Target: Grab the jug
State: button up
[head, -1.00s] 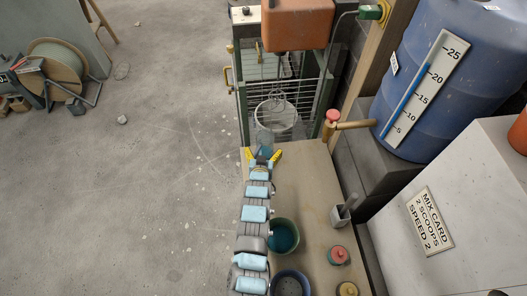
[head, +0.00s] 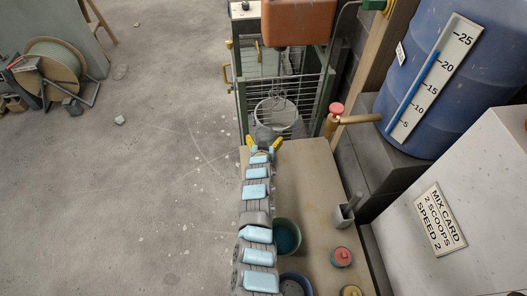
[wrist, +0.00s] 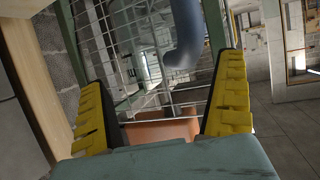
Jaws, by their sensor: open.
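My gripper (head: 264,141) is open, its yellow fingers spread at the far end of the bench, just in front of the wire cage. In the wrist view my gripper (wrist: 168,105) has nothing visibly clamped between its fingers. A smooth blue-grey curved piece (wrist: 186,35) shows beyond and between the fingertips there; it may be part of the jug, but I cannot tell for sure. In the head view the jug is not clearly visible; the spot beyond my fingers is small and partly hidden.
The cage holds a pale bucket (head: 276,115) under an orange mixer housing (head: 298,22). A brass tap (head: 345,120) juts from the blue barrel (head: 432,75) on the right. A green bowl (head: 298,238) and a grey scoop holder (head: 345,213) stand on the bench (head: 305,185).

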jog(key=b+x, duration=0.2)
jog(key=x, duration=0.1)
jog(key=shift+s, duration=0.1)
jog(key=c, duration=1.2)
